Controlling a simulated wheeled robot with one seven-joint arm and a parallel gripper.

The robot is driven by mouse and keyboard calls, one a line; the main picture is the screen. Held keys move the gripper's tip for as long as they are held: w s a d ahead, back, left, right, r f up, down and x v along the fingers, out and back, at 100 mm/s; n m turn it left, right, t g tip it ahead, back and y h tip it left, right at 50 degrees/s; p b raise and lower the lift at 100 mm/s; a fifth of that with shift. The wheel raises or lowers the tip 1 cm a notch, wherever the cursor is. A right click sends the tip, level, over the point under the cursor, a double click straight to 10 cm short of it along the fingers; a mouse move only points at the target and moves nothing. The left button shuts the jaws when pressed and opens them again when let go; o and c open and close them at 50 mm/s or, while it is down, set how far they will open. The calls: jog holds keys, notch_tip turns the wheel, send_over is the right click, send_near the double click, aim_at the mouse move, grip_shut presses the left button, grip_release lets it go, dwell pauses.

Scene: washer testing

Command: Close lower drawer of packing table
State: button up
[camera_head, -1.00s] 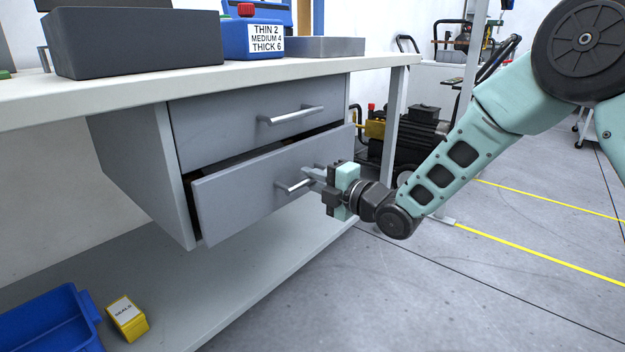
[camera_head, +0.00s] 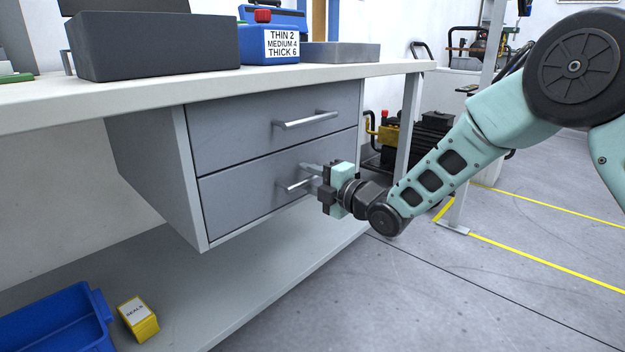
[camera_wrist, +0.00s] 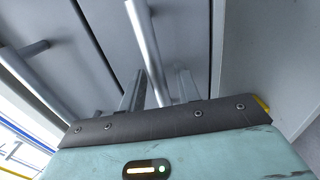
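The lower drawer (camera_head: 235,195) of the packing table (camera_head: 165,160) is grey, and its front looks flush with the upper drawer (camera_head: 235,130) above it. Its bar handle (camera_head: 291,186) also shows in the wrist view (camera_wrist: 146,45). My gripper (camera_head: 312,173) is at the right end of this handle, its fingers pointing at the drawer front. In the wrist view, the fingers (camera_wrist: 158,90) stand apart on either side of the handle, with small gaps visible. Whether the fingertips touch the drawer front is unclear.
On the tabletop (camera_head: 400,68) stand a dark box (camera_head: 155,48), a blue labelled container (camera_head: 268,45) and a grey tray (camera_head: 340,52). A blue bin (camera_head: 60,325) and a yellow box (camera_head: 139,318) are on the lower shelf. A table leg (camera_head: 408,125) stands right of the drawers.

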jog(key=p+v, duration=0.5)
jog(key=v, duration=1.2)
jog(key=shift+s+d, duration=0.2)
jog(key=s+d+r+m+g+h+p, duration=0.25)
jog(key=s+m+g+h, duration=0.2)
jog(key=s+m, duration=0.4)
jog(key=s+d+r+m+g+h+p, duration=0.25)
jog(key=s+m+h, duration=0.25)
jog(key=s, duration=0.7)
jog(key=s+d+r+m+g+h+p, duration=0.1)
jog(key=s+r+m+g+h+p, duration=0.2)
jog(key=s+m, duration=0.6)
notch_tip(320, 180, up, 38)
jog(key=s+n+g+h+p, duration=0.1)
jog(key=s+p, duration=0.1)
jog(key=p, duration=3.4)
jog(key=shift+d+f+n+p, duration=0.2)
jog(key=shift+f+n+p, duration=0.05)
jog(key=shift+n+p, duration=0.15)
jog(key=shift+a, duration=0.15)
